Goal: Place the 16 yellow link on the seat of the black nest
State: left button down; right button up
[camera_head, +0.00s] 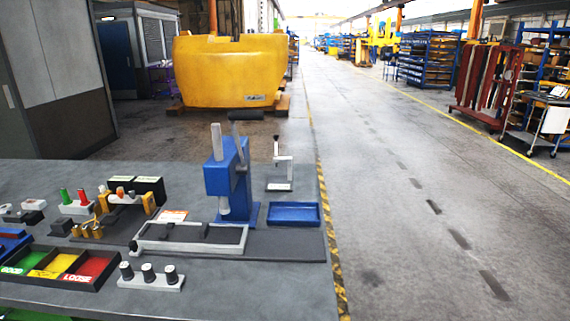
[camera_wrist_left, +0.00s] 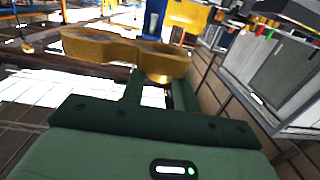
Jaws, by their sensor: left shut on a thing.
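In the left wrist view, my left gripper (camera_wrist_left: 159,84) is shut on one end of a yellow link (camera_wrist_left: 100,46), a bar with wide rounded ends and a narrower waist. The link sticks out to the left, clear of any surface that I can make out. No number can be read on it. In the head view, a low grey frame with dark inserts (camera_head: 190,234) lies in front of the blue press (camera_head: 228,175). I cannot tell for sure which dark part is the black nest. Neither gripper shows in the head view.
On the grey bench stand a tray with green, yellow and red sections (camera_head: 62,265), a rack of pegs (camera_head: 150,277), several small yellow parts (camera_head: 90,227) and an empty blue tray (camera_head: 293,214). The bench's right edge lies beside a striped floor line. The aisle beyond is clear.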

pick_arm(q)
jog(key=shift+r, duration=0.1)
jog(key=shift+m+h, duration=0.4)
jog(key=shift+h, duration=0.1)
jog(key=w+r, duration=0.3)
jog(key=shift+w+d+r, duration=0.15)
jog(key=shift+d+r, duration=0.05)
jog(key=shift+r, duration=0.1)
jog(key=w+a+f+m+h, duration=0.1)
jog(key=w+a+f+h, duration=0.1)
jog(key=w, duration=0.8)
notch_tip(320, 180, down, 3)
jog(key=shift+w+a+r+m+h, duration=0.1)
jog(key=shift+w+a+m+h, duration=0.1)
jog(key=shift+m+h, duration=0.25)
